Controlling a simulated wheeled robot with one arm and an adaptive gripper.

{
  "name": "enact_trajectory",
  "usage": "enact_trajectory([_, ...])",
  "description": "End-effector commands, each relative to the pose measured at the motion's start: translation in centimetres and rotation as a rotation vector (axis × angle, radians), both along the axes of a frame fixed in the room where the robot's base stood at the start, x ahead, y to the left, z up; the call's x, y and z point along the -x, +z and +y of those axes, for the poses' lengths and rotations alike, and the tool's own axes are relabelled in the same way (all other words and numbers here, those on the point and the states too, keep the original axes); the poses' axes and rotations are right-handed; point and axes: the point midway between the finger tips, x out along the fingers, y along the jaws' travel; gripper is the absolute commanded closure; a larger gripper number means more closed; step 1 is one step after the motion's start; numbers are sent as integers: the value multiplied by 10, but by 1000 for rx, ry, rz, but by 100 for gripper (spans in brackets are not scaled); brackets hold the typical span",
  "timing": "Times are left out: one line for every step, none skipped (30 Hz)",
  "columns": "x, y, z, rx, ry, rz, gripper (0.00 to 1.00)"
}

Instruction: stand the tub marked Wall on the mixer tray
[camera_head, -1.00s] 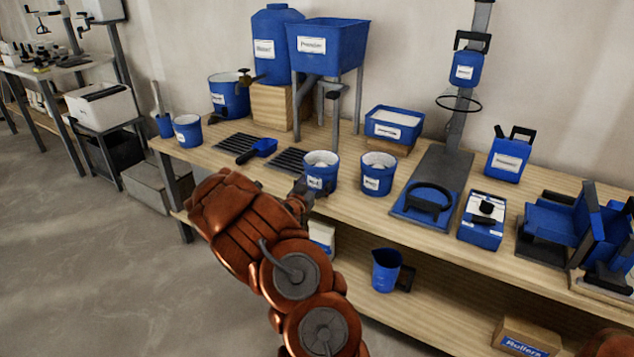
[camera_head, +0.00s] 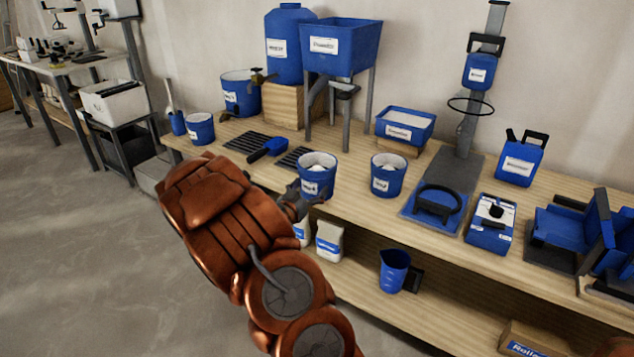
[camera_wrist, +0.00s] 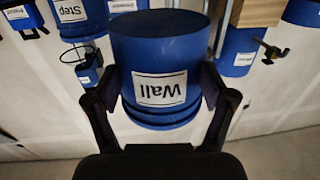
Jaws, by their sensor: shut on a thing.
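The blue tub marked Wall (camera_head: 317,177) has pale contents at its top and stands upright in the head view. My gripper (camera_head: 291,203) is shut on it from the front left side. In the wrist view the tub (camera_wrist: 160,55) sits between the two dark fingers (camera_wrist: 163,95), its label upside down in the picture. The mixer tray (camera_head: 436,224) is a flat blue plate at the foot of the grey column, to the right of the tub. A dark curved piece stands on it. The tub is apart from the tray.
A similar blue tub (camera_head: 388,178), marked Step in the wrist view (camera_wrist: 72,15), stands between the held tub and the mixer. A blue scoop (camera_head: 268,149) and dark grates lie left. A blue box (camera_head: 491,225) stands right of the tray. A ring (camera_head: 471,107) hangs above.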

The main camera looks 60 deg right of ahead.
Motion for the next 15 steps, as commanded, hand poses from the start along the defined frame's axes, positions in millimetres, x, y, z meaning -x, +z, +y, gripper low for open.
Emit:
enact_trajectory([0, 2, 9, -1, 3, 1, 87])
enact_trajectory([1, 2, 13, -1, 4, 2, 87])
enact_trajectory([2, 2, 18, -1, 3, 1, 87])
enact_trajectory([2, 3, 22, 0, 3, 1, 87])
enact_trajectory([3, 3, 25, 0, 2, 1, 87])
enact_trajectory([3, 4, 30, 2, 3, 0, 87])
enact_trajectory([4, 4, 33, 2, 3, 1, 87])
enact_trajectory([4, 5, 36, 2, 3, 1, 87])
enact_trajectory([5, 5, 40, 2, 3, 0, 87])
enact_trajectory([5, 5, 43, 1, 1, -1, 87])
enact_trajectory([6, 5, 45, 0, 1, -1, 87])
enact_trajectory([6, 5, 48, 0, 2, 0, 87])
enact_trajectory([6, 5, 50, 0, 2, 0, 87])
enact_trajectory([7, 5, 52, 0, 2, 1, 87])
enact_trajectory([7, 5, 54, 0, 1, 1, 87])
